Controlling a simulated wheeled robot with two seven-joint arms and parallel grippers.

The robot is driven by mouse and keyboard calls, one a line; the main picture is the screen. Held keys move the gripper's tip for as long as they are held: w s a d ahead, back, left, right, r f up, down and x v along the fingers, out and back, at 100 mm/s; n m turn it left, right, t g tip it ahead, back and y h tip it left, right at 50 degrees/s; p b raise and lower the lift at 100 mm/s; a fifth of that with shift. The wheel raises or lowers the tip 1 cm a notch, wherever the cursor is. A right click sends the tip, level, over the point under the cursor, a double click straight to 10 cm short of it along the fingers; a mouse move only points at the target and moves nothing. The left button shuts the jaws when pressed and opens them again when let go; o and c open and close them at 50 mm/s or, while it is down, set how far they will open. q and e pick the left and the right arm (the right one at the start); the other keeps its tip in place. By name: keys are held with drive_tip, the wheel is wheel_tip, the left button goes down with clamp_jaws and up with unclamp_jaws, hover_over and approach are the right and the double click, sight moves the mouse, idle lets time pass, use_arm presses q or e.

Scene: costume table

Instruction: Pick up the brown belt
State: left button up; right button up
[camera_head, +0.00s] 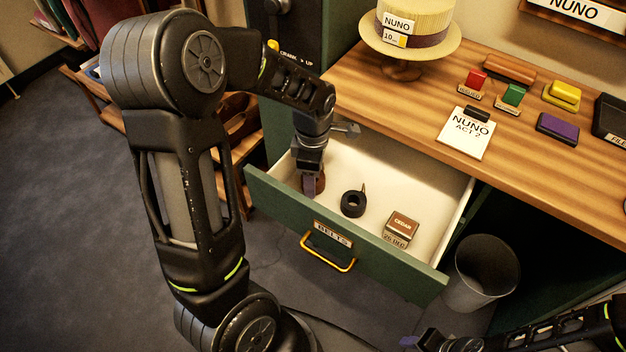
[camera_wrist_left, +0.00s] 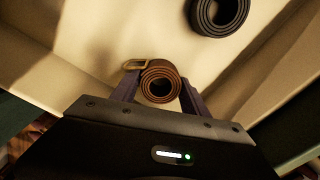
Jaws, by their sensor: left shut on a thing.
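The brown belt (camera_wrist_left: 161,82) is rolled into a coil with a brass-coloured buckle at its left side in the left wrist view. My left gripper (camera_wrist_left: 158,88) is shut on it, with one finger on each side of the coil. In the head view my left gripper (camera_head: 313,182) reaches down into the left end of the open drawer, and the brown belt (camera_head: 320,184) is mostly hidden behind the fingers. Whether the belt touches the drawer floor is hard to tell. My right gripper (camera_head: 420,341) is at the bottom edge, its fingers only partly visible.
The open green drawer (camera_head: 285,204) is labelled BELTS. It also holds a coiled black belt (camera_head: 353,204) and a small brown cedar block (camera_head: 402,225). A waste bin (camera_head: 483,272) stands right of the drawer. The wooden tabletop (camera_head: 420,85) overhangs its back.

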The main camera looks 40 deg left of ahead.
use_arm(q)
wheel_tip(320, 180, up, 10)
drive_tip(key=p, duration=0.1)
use_arm(e)
drive_tip(key=shift+r, duration=0.5)
idle(0.5)
